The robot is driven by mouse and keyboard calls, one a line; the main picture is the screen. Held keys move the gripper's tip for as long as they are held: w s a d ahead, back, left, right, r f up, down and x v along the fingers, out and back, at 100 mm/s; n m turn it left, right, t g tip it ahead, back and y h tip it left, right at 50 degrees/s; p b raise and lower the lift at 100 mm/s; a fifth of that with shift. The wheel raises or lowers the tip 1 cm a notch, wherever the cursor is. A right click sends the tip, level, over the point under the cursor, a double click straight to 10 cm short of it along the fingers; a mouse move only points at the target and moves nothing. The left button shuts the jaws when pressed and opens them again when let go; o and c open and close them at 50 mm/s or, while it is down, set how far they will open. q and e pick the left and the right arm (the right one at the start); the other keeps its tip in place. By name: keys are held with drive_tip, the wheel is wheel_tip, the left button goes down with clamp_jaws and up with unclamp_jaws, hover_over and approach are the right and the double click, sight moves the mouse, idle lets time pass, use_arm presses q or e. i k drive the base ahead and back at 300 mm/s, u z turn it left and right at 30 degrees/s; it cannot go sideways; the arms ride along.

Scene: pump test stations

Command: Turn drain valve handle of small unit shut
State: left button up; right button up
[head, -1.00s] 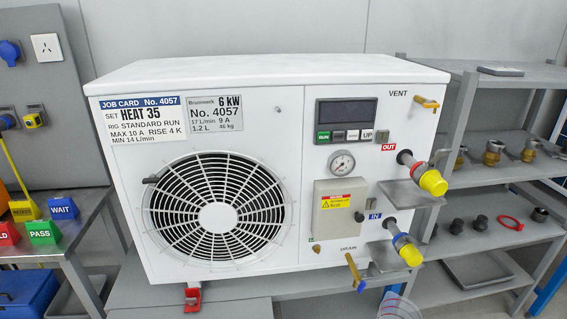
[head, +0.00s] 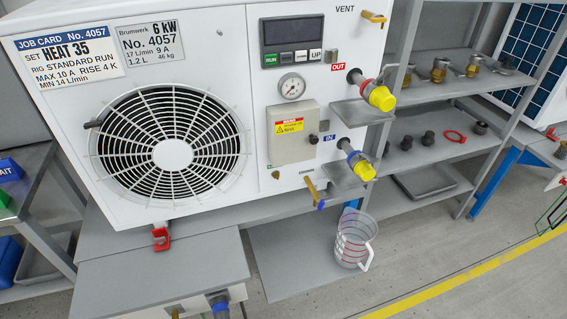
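The small unit (head: 215,198) is a white heat pump with a round fan grille, standing on a grey bench in the head view. Its drain valve handle (head: 313,190) is a brass-yellow lever at the lower right of the front, under the DRAIN label. The handle slants down to the right, with a blue piece at its lower end. A clear measuring jug (head: 352,240) with red marks stands below and right of it on a lower grey shelf. Neither of my grippers shows in the head view.
Two yellow-capped ports, the OUT port (head: 381,98) and the IN port (head: 361,168), stick out right of the handle above small grey trays. A grey shelf rack (head: 455,145) with fittings stands behind. A red clamp (head: 160,238) sits at the bench's front. Floor at lower right is clear.

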sight(321, 203)
drive_tip(key=k, duration=0.5)
drive_tip(key=z, duration=1.05)
drive_tip(key=i, duration=0.7)
drive_tip(key=u, duration=1.65)
